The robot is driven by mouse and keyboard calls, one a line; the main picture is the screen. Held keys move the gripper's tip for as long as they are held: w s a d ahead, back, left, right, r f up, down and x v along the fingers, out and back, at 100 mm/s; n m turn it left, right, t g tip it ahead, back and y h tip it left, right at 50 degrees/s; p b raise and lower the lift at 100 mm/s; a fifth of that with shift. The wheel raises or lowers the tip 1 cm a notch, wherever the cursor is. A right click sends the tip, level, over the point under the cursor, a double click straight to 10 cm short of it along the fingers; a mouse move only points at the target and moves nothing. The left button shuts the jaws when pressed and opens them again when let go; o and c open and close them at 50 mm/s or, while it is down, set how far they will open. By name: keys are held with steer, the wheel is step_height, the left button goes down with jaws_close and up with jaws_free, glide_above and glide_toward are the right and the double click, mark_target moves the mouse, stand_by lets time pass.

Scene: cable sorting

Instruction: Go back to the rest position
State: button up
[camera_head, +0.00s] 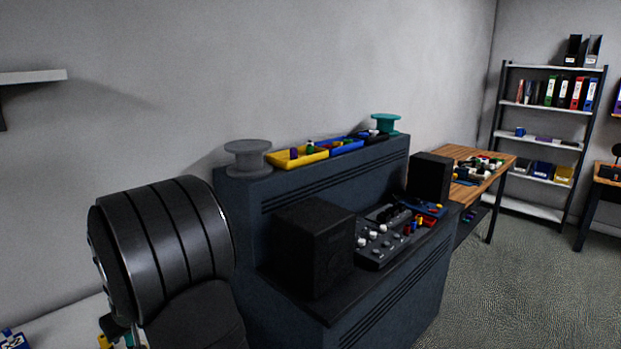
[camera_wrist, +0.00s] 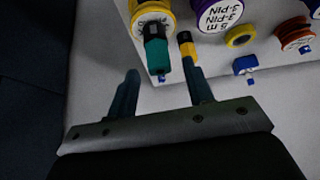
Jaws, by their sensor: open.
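My gripper (camera_wrist: 163,78) is open in the wrist view, its two dark fingers apart with nothing clamped between them. A teal connector with a black end (camera_wrist: 158,58) shows just beyond the gap between the fingertips. A yellow spool (camera_wrist: 146,10) and a purple spool labelled 5 m 3-PIN (camera_wrist: 216,14) lie at the top. In the head view my large dark arm link fills the lower left and the gripper itself is hidden.
A yellow ring (camera_wrist: 240,36), an orange-brown spool (camera_wrist: 294,35) and a blue connector (camera_wrist: 246,66) are to the right. The head view shows a dark cabinet (camera_head: 385,312) with a black speaker (camera_head: 310,245) and a mixer (camera_head: 383,240), a wooden table (camera_head: 490,182) and shelves (camera_head: 540,145).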

steer(key=x, duration=0.4)
steer(key=shift+f, duration=0.1)
step_height(320, 180, up, 5)
steer(key=shift+w+d+f, duration=0.1)
steer(key=shift+d, duration=0.05)
steer(key=w+d+r, duration=0.3)
steer(key=d+r, duration=0.4)
steer(key=d, duration=0.4)
steer(key=w+a+f, duration=0.1)
steer(key=w+a, duration=0.4)
steer(key=a, duration=0.3)
steer(key=w+a+f+m, duration=0.1)
steer(key=w+a+f, duration=0.1)
steer(key=w+a, duration=0.3)
steer(key=w+a+f, duration=0.2)
steer(key=w+a, duration=0.3)
steer(key=a, duration=0.6)
steer(key=shift+a+t+h, duration=0.3)
steer(key=shift+a, duration=0.1)
